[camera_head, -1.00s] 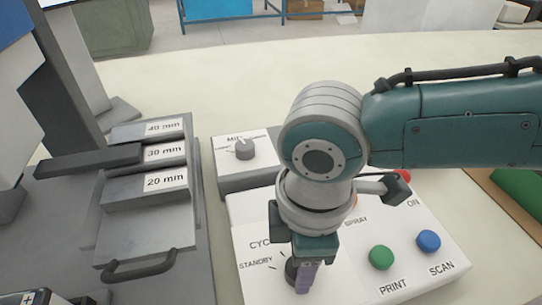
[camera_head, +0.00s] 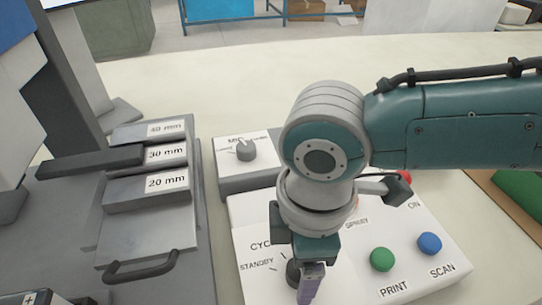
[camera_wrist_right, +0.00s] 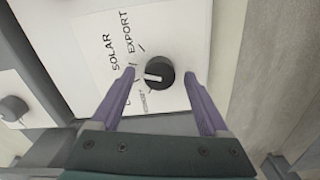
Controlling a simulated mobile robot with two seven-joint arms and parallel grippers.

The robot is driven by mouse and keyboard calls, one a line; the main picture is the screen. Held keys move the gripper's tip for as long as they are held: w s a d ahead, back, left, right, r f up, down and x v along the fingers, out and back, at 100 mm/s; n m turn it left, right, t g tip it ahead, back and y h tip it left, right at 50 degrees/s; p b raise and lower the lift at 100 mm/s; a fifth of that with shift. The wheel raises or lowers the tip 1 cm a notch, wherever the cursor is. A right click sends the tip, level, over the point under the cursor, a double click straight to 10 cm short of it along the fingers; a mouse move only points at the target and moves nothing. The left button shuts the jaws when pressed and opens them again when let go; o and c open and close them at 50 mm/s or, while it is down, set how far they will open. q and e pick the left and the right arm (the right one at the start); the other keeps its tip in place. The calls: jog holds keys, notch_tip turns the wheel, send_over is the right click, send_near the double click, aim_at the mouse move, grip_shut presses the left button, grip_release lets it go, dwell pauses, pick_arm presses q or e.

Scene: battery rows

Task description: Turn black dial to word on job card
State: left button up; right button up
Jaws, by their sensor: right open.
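The black dial (camera_wrist_right: 158,73) sits on a white panel, with a white pointer mark toward the left in the right wrist view. The words SOLAR and EXPORT and smaller, hard-to-read words surround it. In the head view the dial (camera_head: 293,271) is partly hidden behind my right gripper (camera_head: 310,284), near a STANDBY label. In the right wrist view my right gripper (camera_wrist_right: 160,76) is open, its purple fingers on either side of the dial with gaps showing. Finger height relative to the dial is unclear. I cannot make out a job card. My left gripper is out of view.
A second dark dial (camera_head: 245,150) is on a grey-and-white box behind the panel. Green PRINT (camera_head: 382,258) and blue SCAN (camera_head: 429,243) buttons are to the right. A grey fixture with thickness-labelled blocks (camera_head: 150,187) stands left. The table behind is clear.

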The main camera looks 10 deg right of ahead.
notch_tip(320, 180, up, 10)
jog(key=p, duration=0.1)
jog(key=shift+p, duration=0.4)
jog(key=shift+f, duration=0.15)
